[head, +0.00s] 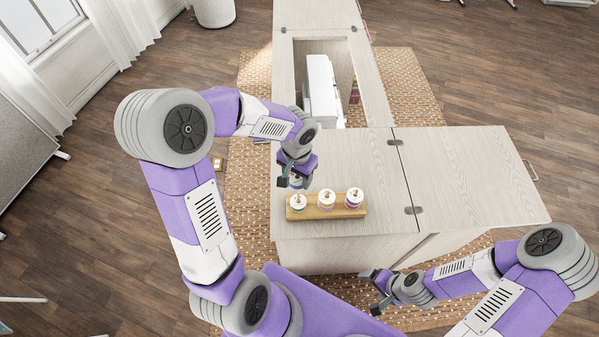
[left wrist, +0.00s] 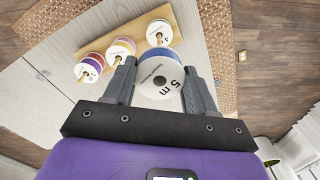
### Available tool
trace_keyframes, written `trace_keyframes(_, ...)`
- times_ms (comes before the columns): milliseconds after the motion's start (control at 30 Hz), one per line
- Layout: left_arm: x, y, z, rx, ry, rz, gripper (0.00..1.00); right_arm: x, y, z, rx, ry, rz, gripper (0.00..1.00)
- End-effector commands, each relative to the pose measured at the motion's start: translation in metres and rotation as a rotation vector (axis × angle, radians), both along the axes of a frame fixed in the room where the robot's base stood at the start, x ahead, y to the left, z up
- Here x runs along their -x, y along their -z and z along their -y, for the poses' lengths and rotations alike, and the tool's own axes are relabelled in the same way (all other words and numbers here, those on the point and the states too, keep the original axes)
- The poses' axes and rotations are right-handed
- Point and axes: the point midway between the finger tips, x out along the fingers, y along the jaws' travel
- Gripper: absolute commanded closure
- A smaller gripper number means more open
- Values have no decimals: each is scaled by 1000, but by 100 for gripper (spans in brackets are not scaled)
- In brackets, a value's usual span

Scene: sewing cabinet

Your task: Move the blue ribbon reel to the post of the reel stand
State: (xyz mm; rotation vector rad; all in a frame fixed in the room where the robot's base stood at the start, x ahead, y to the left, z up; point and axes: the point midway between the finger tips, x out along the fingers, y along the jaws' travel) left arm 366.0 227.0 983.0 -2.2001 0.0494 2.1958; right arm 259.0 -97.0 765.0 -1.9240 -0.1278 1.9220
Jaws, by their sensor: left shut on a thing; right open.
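The blue ribbon reel, a white disc marked "5 m" with a blue rim, is between the fingers of my left gripper (left wrist: 160,85) in the left wrist view, at the reel's face (left wrist: 160,92). My left gripper (head: 292,181) is shut on it, just behind the left end of the reel stand in the head view; there the reel is mostly hidden. The wooden reel stand (head: 313,213) carries three upright posts, each with reels around it. In the left wrist view the stand (left wrist: 122,34) lies beyond the held reel. My right gripper (head: 377,291) is open and empty, low in front of the cabinet.
The stand is on the pale cabinet top (head: 345,160); a hinged leaf (head: 465,180) extends right and looks clear. A white sewing machine (head: 322,90) sits in the recess behind. A small yellowish object (head: 217,163) lies on the floor left of the cabinet.

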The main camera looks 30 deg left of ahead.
Motion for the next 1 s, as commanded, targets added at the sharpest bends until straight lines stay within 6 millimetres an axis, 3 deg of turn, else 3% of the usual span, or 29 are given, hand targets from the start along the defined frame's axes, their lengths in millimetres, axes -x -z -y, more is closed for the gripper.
trace_keyframes(367,0,52,1,0,1,-2,74,-1,41,0,0,0,1,14)
trace_keyframes(433,-1,44,1,0,1,0,74,0,35,0,0,0,0,14)
trace_keyframes(1000,-1,43,0,0,0,0,74,-1,36,0,0,0,1,14)
